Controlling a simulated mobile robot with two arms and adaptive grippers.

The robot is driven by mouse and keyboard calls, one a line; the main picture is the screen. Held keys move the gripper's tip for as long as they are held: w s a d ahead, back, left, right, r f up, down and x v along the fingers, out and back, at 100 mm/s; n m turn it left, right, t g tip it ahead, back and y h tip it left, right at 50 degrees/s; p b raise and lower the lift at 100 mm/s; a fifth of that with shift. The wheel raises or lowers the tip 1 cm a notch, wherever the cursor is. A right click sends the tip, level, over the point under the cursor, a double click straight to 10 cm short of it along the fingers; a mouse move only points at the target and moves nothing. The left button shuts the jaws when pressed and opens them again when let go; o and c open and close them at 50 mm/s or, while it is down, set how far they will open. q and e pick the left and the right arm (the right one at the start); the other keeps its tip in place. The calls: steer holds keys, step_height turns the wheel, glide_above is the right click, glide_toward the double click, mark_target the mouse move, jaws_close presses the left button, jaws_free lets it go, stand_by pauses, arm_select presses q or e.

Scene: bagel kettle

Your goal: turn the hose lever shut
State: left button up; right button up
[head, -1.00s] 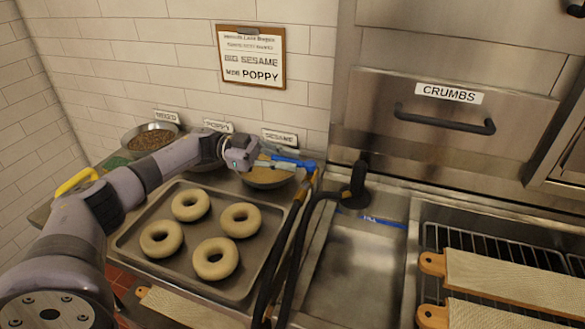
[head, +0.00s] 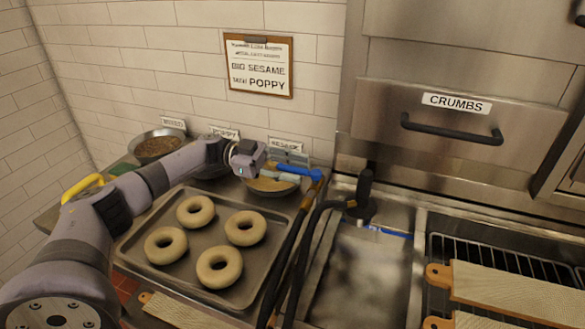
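A blue bar (head: 300,173), which looks like the hose lever, sits at the upper end of a dark hose (head: 288,245) with a yellow-orange band. My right gripper is out of view.
A tray (head: 150,275) with several bagels lies below my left arm. Seed bowls, including the sesame bowl (head: 270,187), line the wall. A steel basin (head: 365,265) with a black upright fitting (head: 364,192) is to the right. Boards (head: 510,290) lie on a rack further right.

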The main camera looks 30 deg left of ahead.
arm_select(q)
steer(key=shift+a, duration=0.1)
steer(key=s+a, duration=0.2)
steer(key=a, duration=0.9)
steer(key=shift+a, duration=0.3)
steer(key=shift+s, duration=0.1)
